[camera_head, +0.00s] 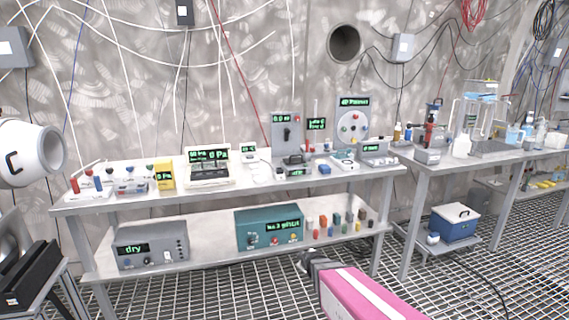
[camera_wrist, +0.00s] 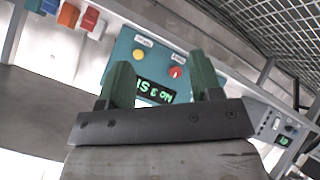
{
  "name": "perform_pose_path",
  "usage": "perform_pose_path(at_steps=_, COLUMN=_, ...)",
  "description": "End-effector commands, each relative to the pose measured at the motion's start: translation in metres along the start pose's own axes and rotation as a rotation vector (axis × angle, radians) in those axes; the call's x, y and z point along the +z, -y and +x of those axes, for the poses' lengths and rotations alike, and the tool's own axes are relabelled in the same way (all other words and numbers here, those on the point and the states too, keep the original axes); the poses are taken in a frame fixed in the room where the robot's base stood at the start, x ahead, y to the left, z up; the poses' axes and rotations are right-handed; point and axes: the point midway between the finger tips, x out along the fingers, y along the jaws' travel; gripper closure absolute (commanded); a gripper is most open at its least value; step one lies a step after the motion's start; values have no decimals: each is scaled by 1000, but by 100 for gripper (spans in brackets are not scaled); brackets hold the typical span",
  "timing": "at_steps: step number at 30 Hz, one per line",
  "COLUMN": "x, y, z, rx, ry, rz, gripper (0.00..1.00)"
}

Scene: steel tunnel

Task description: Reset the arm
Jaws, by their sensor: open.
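My gripper (camera_wrist: 163,75) shows in the wrist view with its two green fingers spread apart and nothing between them. Beyond the fingers is the teal instrument box (camera_wrist: 160,55), seen upside down with a green display and yellow and red knobs. In the head view the same teal box (camera_head: 268,228) stands on the lower shelf of the left bench. My pink arm link (camera_head: 365,295) reaches in from the bottom of the head view, with a dark end in front of that shelf.
The left bench (camera_head: 75,205) carries several instruments on top. A grey "dry" box (camera_head: 150,246) and several small coloured blocks (camera_head: 340,221) sit on its lower shelf. A second bench (camera_head: 415,172) stands at right, with a blue cooler (camera_head: 455,223) below. Grated floor lies in front.

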Motion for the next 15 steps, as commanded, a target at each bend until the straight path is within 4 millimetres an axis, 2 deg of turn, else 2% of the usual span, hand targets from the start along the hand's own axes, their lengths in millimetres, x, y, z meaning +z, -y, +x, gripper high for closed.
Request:
perform_pose_path(at_steps=1, x=10, y=-5, z=-19, rx=-37, ry=59, rz=72, gripper=41)
perform_pose_path(at_steps=5, x=37, y=-10, z=-57, rx=-134, ry=238, rz=277, gripper=41)
perform_pose_path(at_steps=9, x=64, y=-11, z=-106, rx=-210, ry=446, rz=494, gripper=41)
perform_pose_path(at_steps=15, x=90, y=-10, z=-170, rx=-262, ry=705, rz=735, gripper=41)
